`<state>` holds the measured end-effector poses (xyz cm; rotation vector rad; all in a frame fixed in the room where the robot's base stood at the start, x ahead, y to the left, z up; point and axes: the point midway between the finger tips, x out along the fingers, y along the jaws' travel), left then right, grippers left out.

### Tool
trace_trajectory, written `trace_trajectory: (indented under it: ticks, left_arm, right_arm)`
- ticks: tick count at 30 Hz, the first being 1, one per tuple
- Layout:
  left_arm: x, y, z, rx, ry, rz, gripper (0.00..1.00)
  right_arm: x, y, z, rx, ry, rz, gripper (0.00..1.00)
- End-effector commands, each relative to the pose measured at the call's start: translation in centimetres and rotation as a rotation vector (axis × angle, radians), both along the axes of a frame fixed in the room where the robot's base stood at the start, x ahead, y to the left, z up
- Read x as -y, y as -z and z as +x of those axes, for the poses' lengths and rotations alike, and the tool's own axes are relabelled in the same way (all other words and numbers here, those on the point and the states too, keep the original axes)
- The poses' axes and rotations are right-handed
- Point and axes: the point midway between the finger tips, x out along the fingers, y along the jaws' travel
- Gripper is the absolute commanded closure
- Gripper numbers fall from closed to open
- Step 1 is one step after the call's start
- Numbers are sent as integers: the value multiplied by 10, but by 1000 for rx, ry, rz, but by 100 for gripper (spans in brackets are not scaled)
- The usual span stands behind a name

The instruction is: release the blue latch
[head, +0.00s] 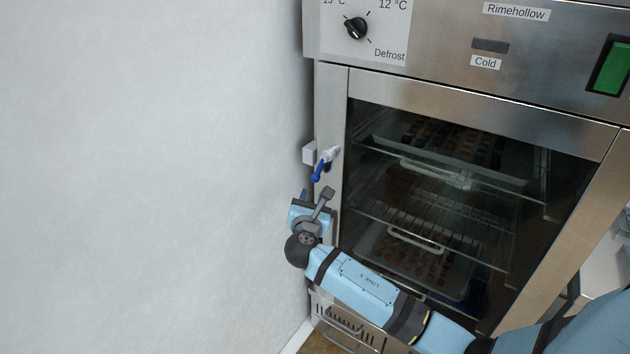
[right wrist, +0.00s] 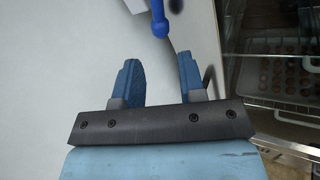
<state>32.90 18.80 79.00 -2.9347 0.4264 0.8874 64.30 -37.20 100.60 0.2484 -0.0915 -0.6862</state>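The blue latch (head: 319,171) is a small blue lever on a metal pivot at the left edge of the cabinet's glass door (head: 450,200). Its handle hangs down and slightly left. In the right wrist view the blue latch (right wrist: 159,20) shows at the top, with its rounded end just beyond and between the fingertips. My right gripper (head: 317,193) is just below the latch; it also shows in the right wrist view (right wrist: 157,65) with its two blue fingers apart and nothing between them. My left gripper is in neither view.
A pale wall (head: 150,180) stands close on the left of the cabinet. Trays and wire racks (head: 430,220) show behind the door glass. A vented metal panel (head: 345,325) lies below.

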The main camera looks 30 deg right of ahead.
Motion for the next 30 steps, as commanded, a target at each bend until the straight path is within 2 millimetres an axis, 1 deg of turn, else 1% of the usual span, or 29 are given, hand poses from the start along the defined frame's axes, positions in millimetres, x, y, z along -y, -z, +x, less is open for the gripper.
trace_trajectory:
  ticks: [1, 6, 12, 18, 26, 29, 30]
  left_arm:
    - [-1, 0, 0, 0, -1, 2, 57]
    - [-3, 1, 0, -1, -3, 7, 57]
    - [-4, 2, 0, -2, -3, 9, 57]
    - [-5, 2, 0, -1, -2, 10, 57]
    - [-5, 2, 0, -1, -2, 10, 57]
    - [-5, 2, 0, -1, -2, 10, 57]
    - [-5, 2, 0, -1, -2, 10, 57]
  right_arm:
    - [9, -2, 10, 1, 3, -2, 63]
    - [32, -1, 38, 0, 3, 0, 63]
    - [51, 0, 61, 0, 3, 3, 63]
    - [59, 0, 70, 0, 2, 2, 63]
    - [59, 0, 71, 0, 1, 4, 63]
    - [59, 0, 71, 0, 1, 4, 84]
    - [59, 0, 71, 0, 1, 4, 93]
